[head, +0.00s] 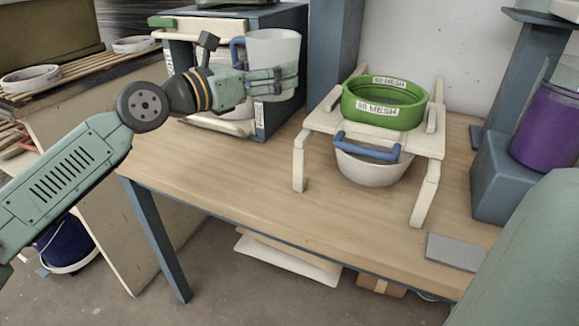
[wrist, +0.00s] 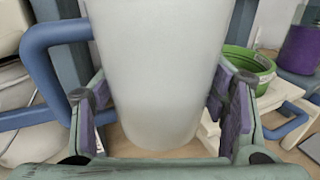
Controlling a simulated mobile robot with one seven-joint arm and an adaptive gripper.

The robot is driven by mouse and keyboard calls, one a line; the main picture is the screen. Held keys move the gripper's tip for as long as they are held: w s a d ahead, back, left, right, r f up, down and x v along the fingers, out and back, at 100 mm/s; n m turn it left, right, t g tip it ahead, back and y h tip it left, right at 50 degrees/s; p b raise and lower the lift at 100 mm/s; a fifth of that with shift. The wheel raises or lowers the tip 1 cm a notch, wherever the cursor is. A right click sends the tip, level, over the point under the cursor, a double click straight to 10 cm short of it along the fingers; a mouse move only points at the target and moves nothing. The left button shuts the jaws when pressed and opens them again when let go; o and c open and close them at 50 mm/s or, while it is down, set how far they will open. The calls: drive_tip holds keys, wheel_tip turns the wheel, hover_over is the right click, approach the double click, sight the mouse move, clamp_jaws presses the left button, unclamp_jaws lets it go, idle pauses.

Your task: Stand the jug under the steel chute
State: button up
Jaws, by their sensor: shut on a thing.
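The jug (head: 272,48) is tall, whitish and translucent, with a blue handle on its left side. My gripper (head: 275,82) is shut around its body and holds it roughly upright, raised above the wooden table (head: 230,178). In the wrist view the jug (wrist: 155,70) fills the middle, with a purple-padded finger on each side and the handle at left. A blue-grey steel stand (head: 535,45) with an overhanging top rises at the far right in the head view. I cannot tell whether this is the steel chute.
A cream rack (head: 425,140) carries a green 80 MESH sieve (head: 385,103). A white bowl with a blue handle (head: 370,167) is below it. A dark blue cabinet (head: 285,122) stands behind the jug. A purple container (head: 545,125) is at right. The table's front left is clear.

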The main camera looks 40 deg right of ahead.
drive_tip(key=shift+s+d, duration=0.2)
drive_tip(key=shift+s, duration=0.05)
wheel_tip(320, 180, down, 18)
drive_tip(key=shift+r+p, duration=0.1)
drive_tip(key=shift+p, duration=0.35)
drive_tip(key=o, duration=0.7)
drive_tip(key=shift+f+b, duration=0.2)
drive_tip(key=shift+b, duration=0.1)
drive_tip(key=shift+o, duration=0.9)
drive_tip(key=shift+r, duration=0.1)
